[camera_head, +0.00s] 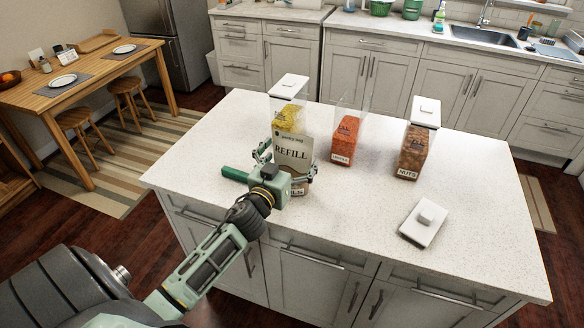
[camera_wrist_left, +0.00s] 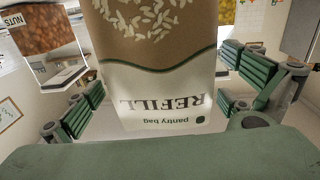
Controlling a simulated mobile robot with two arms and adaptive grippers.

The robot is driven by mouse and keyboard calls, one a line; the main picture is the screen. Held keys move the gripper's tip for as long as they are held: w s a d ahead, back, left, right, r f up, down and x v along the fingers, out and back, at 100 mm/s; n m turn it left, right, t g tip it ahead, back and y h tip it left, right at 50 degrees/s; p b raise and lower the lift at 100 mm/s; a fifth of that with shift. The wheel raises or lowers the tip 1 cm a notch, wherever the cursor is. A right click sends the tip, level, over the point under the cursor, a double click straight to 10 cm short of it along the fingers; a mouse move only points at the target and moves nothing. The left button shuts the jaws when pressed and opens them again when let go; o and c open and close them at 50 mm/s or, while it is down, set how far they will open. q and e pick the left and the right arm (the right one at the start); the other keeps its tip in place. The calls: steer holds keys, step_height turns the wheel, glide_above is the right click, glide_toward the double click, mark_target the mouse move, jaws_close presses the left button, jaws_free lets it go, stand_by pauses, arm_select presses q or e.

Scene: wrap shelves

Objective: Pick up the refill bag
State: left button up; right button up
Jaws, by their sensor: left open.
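The refill bag (camera_head: 293,150) stands upright on the white island, brown and cream with "REFILL" and "pantry bag" printed on it. It fills the middle of the left wrist view (camera_wrist_left: 160,75), upside down there, with white grains pictured on it. My left gripper (camera_head: 288,163) is open at the bag, with one finger on either side of it. In the left wrist view the green finger pads (camera_wrist_left: 165,90) show gaps to the bag's edges. The lower part of the bag is hidden behind my gripper in the head view. My right gripper is not in view.
Behind the bag stands a lidded container of yellow food (camera_head: 287,117). An open container of orange food (camera_head: 345,137) and a lidded nuts container (camera_head: 414,150) stand to the right. A loose white lid (camera_head: 423,224) lies near the front right. The counter between is clear.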

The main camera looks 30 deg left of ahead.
arm_select(q)
steer(key=c, duration=1.9)
steer(key=shift+r, duration=0.1)
steer(key=shift+c, duration=0.2)
